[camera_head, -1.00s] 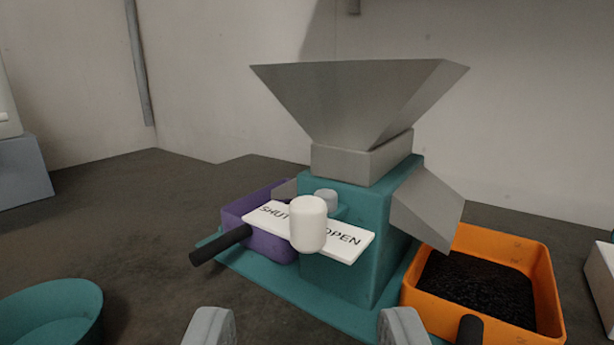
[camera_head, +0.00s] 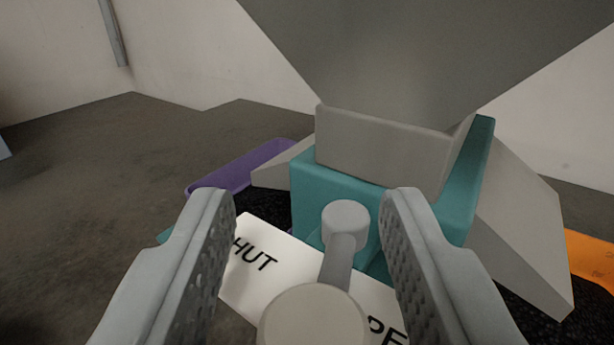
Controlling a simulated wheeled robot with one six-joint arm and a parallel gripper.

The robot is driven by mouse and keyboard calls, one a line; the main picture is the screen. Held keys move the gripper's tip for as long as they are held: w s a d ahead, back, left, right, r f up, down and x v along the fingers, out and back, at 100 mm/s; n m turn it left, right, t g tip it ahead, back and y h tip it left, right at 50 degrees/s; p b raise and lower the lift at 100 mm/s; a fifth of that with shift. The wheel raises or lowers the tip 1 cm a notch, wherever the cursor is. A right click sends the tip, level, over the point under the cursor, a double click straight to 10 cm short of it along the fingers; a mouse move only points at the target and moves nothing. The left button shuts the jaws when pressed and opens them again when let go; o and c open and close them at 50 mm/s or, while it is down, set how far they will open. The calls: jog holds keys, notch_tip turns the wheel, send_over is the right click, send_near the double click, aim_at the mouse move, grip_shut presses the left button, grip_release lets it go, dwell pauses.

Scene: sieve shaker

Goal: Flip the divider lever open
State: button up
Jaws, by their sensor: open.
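The divider lever has a round pale knob (camera_head: 313,318) on a grey arm that runs back to a grey pivot (camera_head: 345,217) on the teal divider body (camera_head: 340,185). The knob is near the bottom edge of the view, over the white label plate (camera_head: 262,272). The plate reads "HUT" on the left and "PE" on the right, partly hidden by the knob and the fingers. My gripper (camera_head: 308,200) is open, with one finger on each side of the lever. I see no finger touching it.
A large grey hopper (camera_head: 410,60) stands above the body, close ahead. A grey chute (camera_head: 525,230) slopes down on the right towards an orange bin (camera_head: 592,258). A purple bin (camera_head: 240,168) with dark grains is at left.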

jog(key=shift+w, duration=0.3)
jog(key=shift+c, duration=0.2)
grip_shut()
jog(key=shift+s+d+n+y, duration=0.15)
jog(key=shift+n+y, duration=0.35)
jog(key=shift+y, duration=0.5)
jog(key=shift+o, duration=0.2)
grip_release()
jog(key=s+d, duration=0.1)
jog(key=s, duration=1.6)
jog(key=shift+s+d, duration=0.15)
jog(key=shift+d, duration=0.15)
